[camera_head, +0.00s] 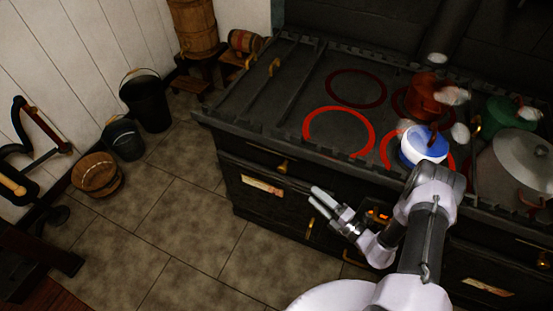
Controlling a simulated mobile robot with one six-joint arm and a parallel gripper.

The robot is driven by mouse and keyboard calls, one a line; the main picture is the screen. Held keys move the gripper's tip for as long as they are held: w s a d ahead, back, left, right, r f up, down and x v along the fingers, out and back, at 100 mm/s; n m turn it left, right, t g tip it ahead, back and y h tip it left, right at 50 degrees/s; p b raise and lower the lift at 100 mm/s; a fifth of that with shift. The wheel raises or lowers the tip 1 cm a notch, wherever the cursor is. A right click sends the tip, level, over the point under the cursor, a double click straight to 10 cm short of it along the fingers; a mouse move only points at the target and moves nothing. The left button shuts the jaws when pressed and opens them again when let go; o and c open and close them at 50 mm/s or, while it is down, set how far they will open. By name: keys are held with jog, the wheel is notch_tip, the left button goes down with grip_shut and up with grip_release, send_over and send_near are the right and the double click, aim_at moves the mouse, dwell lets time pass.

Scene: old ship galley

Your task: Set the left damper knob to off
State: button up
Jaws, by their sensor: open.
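The black stove (225,118) fills the middle and right of the head view. A small brass knob (282,167) sits on the upper left of its front face; it looks like the left damper knob, but its setting is too small to read. My gripper (319,198) is open in front of the stove front, below and to the right of this knob and apart from it. Its fingers point up and to the left, with nothing seen between them. My arm hides part of the stove front to the right.
Several red rings mark the stove top. A blue and white pot (423,145), a red pot (426,97), a green pot (497,116) and a large lidded pan (520,155) stand there. Buckets (146,100) and a wooden tub (97,175) line the left wall. The tiled floor (185,220) between is clear.

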aim_at(284, 173)
jog(key=b+x, duration=0.3)
jog(key=x, duration=1.2)
jog(key=shift+s+a, duration=0.2)
jog(key=shift+w+a, duration=0.45)
jog(key=shift+w, duration=0.05)
grip_shut()
